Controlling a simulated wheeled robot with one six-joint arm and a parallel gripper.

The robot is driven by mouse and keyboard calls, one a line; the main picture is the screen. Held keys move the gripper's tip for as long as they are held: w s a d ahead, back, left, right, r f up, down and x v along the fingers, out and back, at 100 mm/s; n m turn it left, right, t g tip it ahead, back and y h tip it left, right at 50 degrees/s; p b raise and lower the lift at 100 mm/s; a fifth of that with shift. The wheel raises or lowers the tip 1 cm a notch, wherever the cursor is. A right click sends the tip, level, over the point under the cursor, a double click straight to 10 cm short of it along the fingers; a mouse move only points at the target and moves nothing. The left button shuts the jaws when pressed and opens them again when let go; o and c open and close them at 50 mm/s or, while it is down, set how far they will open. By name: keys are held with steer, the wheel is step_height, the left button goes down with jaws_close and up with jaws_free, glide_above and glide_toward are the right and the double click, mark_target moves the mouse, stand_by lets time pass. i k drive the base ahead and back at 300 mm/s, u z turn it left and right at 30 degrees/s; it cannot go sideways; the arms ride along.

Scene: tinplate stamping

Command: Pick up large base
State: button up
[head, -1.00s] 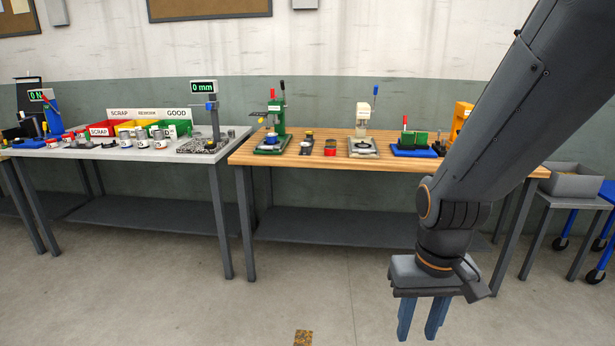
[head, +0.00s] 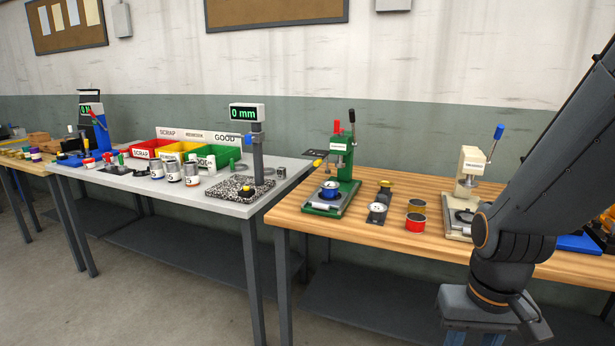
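I cannot tell for sure which piece is the large base. Small round parts stand on the wooden bench (head: 395,240): a red tin piece (head: 415,223), a dark disc with a gold rim (head: 416,205) behind it, and a pale round piece on a dark holder (head: 377,212). A blue round part (head: 330,190) sits in the green press (head: 345,165). My gripper (head: 472,338) hangs at the bottom right, in front of the bench and apart from these parts. Its fingers are spread and empty where visible; their tips are cut off by the frame.
A cream press (head: 468,190) stands right of the small parts, partly behind my arm. The grey table (head: 225,207) at left holds a gauge (head: 248,115), several tins, and red, yellow and green bins (head: 203,158). Open floor (head: 180,310) lies in front.

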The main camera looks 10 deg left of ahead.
mark_target(329, 184)
steer(key=u, duration=0.6)
steer(key=i, duration=1.5)
steer(key=u, duration=0.6)
